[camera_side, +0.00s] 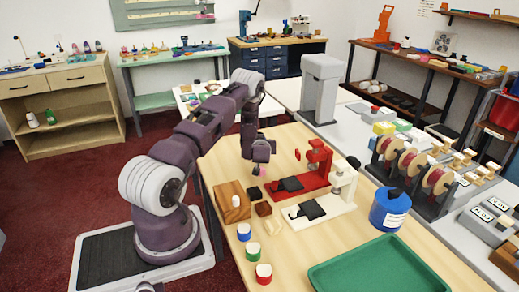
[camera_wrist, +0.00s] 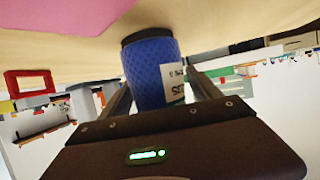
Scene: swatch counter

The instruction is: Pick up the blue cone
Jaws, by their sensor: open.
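I cannot make out a blue cone in either view. In the wrist view a blue, textured round body (camera_wrist: 147,62) with a dark end and a white printed label shows beyond and between the fingers of my gripper (camera_wrist: 160,88). Its sides look nearly straight. In the side view my gripper (camera_side: 258,168) hangs over the wooden table, with its jaws too small to read. A blue labelled canister (camera_side: 388,213) stands at the table's right, well apart from my gripper. A small blue jar with a pale top (camera_side: 244,233) stands at the front left.
A red stand (camera_side: 318,160) and a cream stand (camera_side: 342,188) with dark pads are right of my gripper. A wooden block (camera_side: 230,205) is in front. A green tray (camera_side: 375,268) fills the front right. A pink patch (camera_wrist: 65,15) shows in the wrist view.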

